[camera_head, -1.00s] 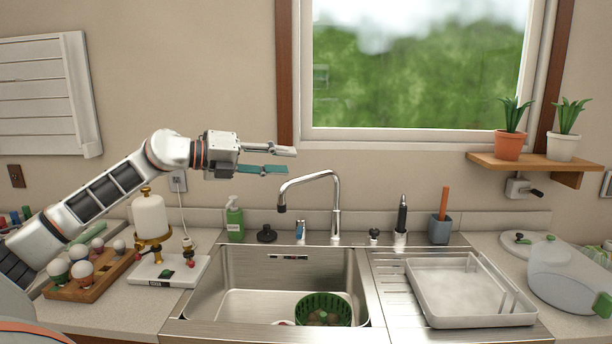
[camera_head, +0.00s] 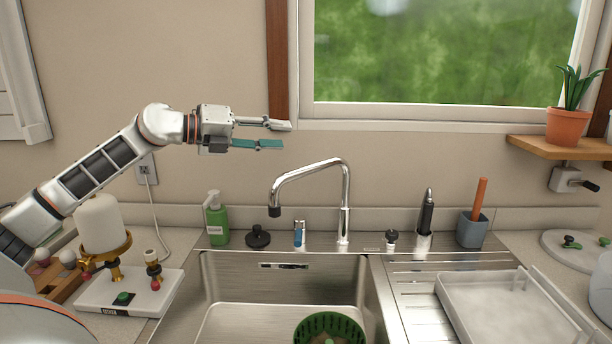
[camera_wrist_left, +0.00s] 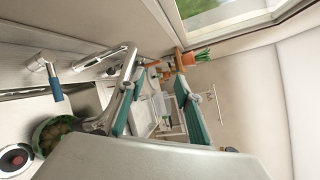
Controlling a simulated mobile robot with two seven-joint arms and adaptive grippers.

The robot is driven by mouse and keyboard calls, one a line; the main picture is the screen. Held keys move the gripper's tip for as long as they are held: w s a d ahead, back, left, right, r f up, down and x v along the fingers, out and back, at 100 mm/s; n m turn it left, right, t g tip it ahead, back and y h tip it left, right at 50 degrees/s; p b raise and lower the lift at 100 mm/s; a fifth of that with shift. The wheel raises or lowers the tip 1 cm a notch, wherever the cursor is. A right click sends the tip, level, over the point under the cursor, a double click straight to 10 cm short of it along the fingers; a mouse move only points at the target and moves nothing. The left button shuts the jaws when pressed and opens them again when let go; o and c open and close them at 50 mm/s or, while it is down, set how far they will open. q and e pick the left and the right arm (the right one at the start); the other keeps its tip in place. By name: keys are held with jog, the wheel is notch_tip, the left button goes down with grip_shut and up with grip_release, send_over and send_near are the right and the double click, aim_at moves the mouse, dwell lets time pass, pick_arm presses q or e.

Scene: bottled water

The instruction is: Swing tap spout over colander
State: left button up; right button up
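The chrome tap (camera_head: 345,205) rises behind the sink, and its spout (camera_head: 300,172) arcs to the left, ending in a dark nozzle (camera_head: 275,211). The green colander (camera_head: 330,322) sits in the sink, to the right of the nozzle in the picture and cut by the lower edge. It also shows in the left wrist view (camera_wrist_left: 45,132) with brownish round contents. My left gripper (camera_head: 275,135) is open and empty, above the spout in the picture and apart from it. Its teal-padded fingers are spread in the left wrist view (camera_wrist_left: 158,95). My right gripper is not in view.
A green soap bottle (camera_head: 217,222), a black stopper (camera_head: 258,237) and a brush holder (camera_head: 472,230) stand along the sink's back. A white tray (camera_head: 500,305) lies on the drainboard. A white device with a brass stand (camera_head: 130,290) is at left.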

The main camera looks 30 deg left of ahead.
aim_at(308, 171)
pick_arm(q)
notch_tip(308, 171, down, 8)
jog(key=f+b, duration=0.1)
jog(key=b, duration=0.3)
jog(key=shift+g, duration=0.3)
jog(key=x, duration=0.2)
jog(key=p+x, duration=0.1)
jog(key=x, duration=0.2)
jog(key=r+p+x, duration=0.1)
jog(key=x, duration=0.1)
jog(key=shift+w+f, duration=0.1)
jog(key=shift+w, duration=0.35)
jog(key=shift+w+d+f, duration=0.25)
jog(key=shift+w+d, duration=0.05)
jog(key=shift+w, duration=0.15)
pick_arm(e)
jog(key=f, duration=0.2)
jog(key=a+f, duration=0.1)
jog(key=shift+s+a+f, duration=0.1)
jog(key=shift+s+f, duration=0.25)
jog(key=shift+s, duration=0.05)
pick_arm(q)
grip_shut()
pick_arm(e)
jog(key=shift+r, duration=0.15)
